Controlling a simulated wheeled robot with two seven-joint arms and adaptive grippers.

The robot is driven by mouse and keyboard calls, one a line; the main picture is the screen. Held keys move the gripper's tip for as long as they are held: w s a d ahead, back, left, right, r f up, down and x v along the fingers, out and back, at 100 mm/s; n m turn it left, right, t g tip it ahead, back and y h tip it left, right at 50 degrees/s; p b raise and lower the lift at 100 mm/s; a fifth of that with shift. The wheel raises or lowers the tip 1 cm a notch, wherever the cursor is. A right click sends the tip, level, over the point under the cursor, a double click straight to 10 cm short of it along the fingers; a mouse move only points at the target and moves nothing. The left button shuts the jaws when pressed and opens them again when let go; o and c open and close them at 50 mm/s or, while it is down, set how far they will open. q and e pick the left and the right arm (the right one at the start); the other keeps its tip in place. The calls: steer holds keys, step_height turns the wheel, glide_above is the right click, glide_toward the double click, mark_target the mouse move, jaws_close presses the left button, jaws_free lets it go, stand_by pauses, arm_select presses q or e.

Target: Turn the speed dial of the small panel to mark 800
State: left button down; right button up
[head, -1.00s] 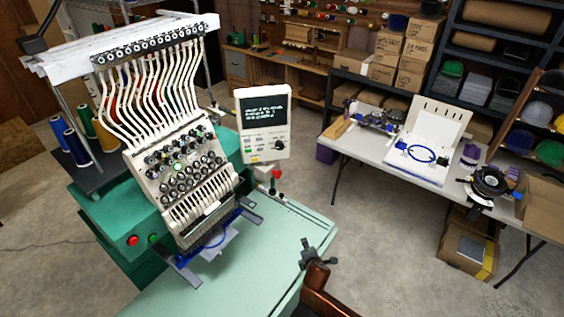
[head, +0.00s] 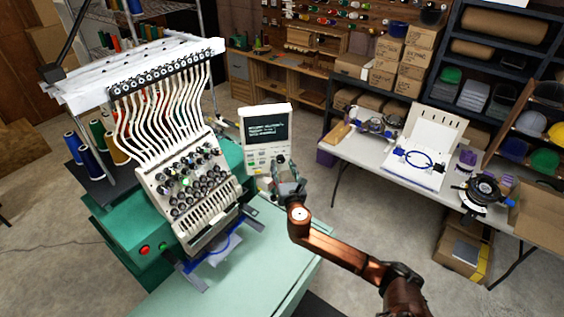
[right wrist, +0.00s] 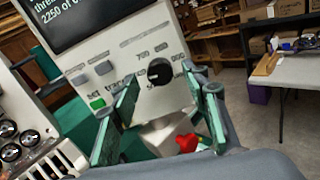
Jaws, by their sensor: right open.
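The small panel (head: 252,155) is a white box with a dark screen, upright beside the embroidery machine. In the right wrist view its black round speed dial (right wrist: 159,72) sits on the white face, with small numbers printed around it, mostly too blurred to read. My right gripper (head: 284,166) is in front of the panel's lower right part and hides the dial in the head view. In the right wrist view my right gripper (right wrist: 161,86) is open, its fingers on either side of the dial with nothing between them. I cannot tell whether they touch it. My left gripper is not in view.
A green button (right wrist: 97,103) and grey buttons are left of the dial. A red knob (right wrist: 187,142) is below the panel. The multi-needle embroidery machine (head: 190,185) stands close on the left. A white table (head: 375,168) with hoops is at the right.

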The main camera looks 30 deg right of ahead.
steer(key=shift+x, duration=0.9)
jaws_close()
